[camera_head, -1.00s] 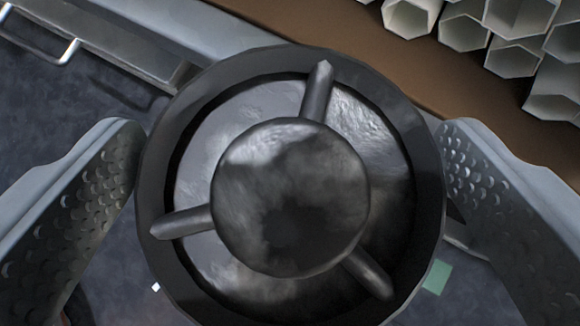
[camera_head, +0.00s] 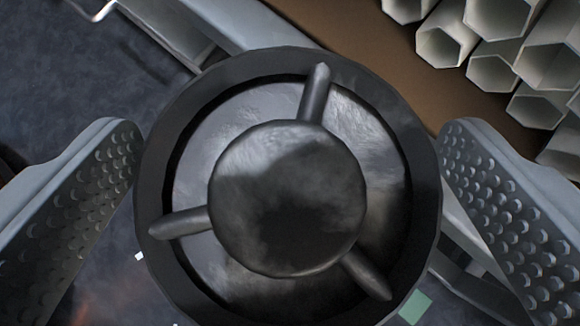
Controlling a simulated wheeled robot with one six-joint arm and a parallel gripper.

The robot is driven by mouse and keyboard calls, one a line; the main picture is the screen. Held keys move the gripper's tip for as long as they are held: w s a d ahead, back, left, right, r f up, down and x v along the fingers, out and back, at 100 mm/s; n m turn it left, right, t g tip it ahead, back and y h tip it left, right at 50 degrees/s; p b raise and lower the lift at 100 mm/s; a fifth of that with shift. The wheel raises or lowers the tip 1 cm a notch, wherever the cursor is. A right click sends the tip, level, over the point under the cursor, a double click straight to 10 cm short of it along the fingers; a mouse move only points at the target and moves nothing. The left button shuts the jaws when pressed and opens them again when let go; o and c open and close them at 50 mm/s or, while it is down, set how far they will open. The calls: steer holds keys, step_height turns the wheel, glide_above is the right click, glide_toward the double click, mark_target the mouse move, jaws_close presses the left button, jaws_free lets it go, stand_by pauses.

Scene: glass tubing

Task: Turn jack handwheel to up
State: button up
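The jack handwheel (camera_head: 287,200) fills the middle of the view, seen face on. It is dark metal with a thick black rim, a round hub and three short spokes, one pointing up and slightly right, one left, one lower right. My gripper (camera_head: 290,150) straddles it, one textured finger at the left side of the rim and one at the right. Both fingertips appear to press on the rim. The wheel's underside and the jack behind it are mostly hidden.
Several pale hexagonal tubes (camera_head: 495,68) lie at the upper right beside a brown surface (camera_head: 350,45). A grey metal edge (camera_head: 225,25) runs behind the wheel, with a thin metal handle (camera_head: 98,12) at the upper left. Dark floor shows at the left.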

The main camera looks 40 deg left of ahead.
steer(key=v, duration=1.7)
steer(key=shift+s+r, duration=0.1)
steer(key=shift+r, duration=0.05)
